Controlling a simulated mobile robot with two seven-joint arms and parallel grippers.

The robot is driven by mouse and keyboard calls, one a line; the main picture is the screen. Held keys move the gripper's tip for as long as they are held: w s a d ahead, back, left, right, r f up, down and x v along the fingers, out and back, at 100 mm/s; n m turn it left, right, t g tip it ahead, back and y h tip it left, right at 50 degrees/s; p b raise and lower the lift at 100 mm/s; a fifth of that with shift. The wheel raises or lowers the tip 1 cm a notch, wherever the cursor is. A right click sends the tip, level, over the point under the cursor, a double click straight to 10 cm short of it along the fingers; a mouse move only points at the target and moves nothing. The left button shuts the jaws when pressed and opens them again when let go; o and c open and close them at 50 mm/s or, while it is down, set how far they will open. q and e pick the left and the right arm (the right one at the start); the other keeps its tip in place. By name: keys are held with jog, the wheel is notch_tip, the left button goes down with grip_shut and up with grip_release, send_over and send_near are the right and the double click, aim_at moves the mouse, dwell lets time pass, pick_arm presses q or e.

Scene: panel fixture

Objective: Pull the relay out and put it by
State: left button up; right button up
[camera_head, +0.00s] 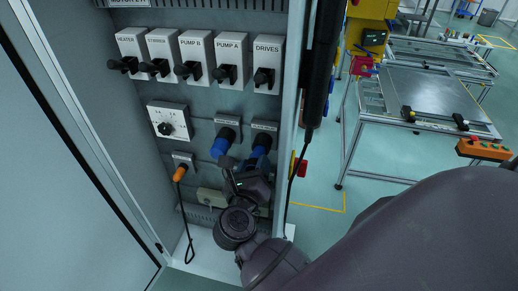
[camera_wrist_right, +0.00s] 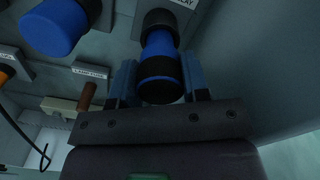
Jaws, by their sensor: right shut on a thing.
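The relay is a blue and black cylinder (camera_wrist_right: 158,45) in front of a plate whose label ends in "LAY" in the right wrist view. In the head view its blue body (camera_head: 262,140) shows at the lower right of the panel, just above my right gripper (camera_head: 252,170). My right gripper (camera_wrist_right: 160,82) is shut on the relay, with one blue-grey finger on each side of it. My left gripper is not in view.
A similar blue plug (camera_head: 222,143) stands close left of the relay. An orange plug (camera_head: 180,173) with a hanging black cable is further left. A brown lamp fuse (camera_wrist_right: 87,97) is below. Several black switches line the panel above. The cabinet floor (camera_head: 205,255) has bare room.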

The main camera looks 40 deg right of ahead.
jog(key=shift+v, duration=1.15)
dwell(0.6)
jog(key=shift+b+v, duration=0.5)
jog(key=shift+v, duration=2.05)
jog(key=shift+p+x, duration=0.4)
jog(key=shift+x, duration=2.25)
